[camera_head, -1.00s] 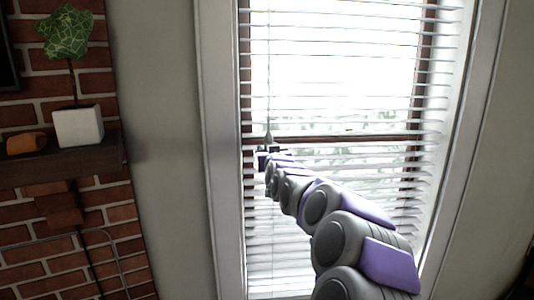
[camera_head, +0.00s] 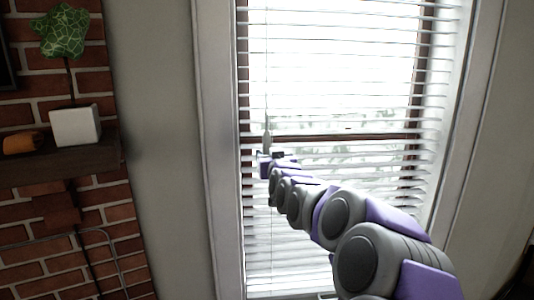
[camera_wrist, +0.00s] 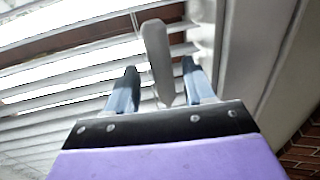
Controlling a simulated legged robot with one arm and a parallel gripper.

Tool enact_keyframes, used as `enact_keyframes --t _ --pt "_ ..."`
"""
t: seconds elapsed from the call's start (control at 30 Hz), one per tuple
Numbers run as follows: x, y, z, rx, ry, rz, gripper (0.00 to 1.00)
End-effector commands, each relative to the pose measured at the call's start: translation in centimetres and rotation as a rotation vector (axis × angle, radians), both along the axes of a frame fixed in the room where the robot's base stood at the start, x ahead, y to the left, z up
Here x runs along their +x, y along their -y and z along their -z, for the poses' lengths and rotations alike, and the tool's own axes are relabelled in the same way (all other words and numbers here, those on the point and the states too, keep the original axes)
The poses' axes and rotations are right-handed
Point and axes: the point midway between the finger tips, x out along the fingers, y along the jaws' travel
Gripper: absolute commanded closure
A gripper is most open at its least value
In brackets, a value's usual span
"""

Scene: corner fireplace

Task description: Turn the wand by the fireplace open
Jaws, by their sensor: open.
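The wand (camera_wrist: 158,58) is a pale grey handle with a rounded end. In the wrist view it stands between the two fingers of my gripper (camera_wrist: 160,88), with space showing on both sides. My gripper is open around it. In the head view the wand (camera_head: 267,138) hangs on a thin cord at the left side of the window blind (camera_head: 340,170), and my gripper (camera_head: 268,156) is at its lower part. The blind's slats show gaps with bright light between them. My arm partly hides the lower slats in the head view.
A white window frame (camera_head: 215,150) runs close to the left of the wand. A brick fireplace (camera_head: 90,200) stands further left, with a dark mantel (camera_head: 90,152) holding a white potted plant (camera_head: 75,126) and an orange object (camera_head: 22,142).

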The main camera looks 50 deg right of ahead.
Motion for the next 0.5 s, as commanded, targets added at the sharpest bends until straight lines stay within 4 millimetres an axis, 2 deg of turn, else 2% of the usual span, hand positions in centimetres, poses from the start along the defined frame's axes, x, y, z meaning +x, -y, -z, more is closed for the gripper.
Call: enact_keyframes --t 0.5 --pt "-7.2 -4.5 0.2 0.003 -0.001 0.001 0.47"
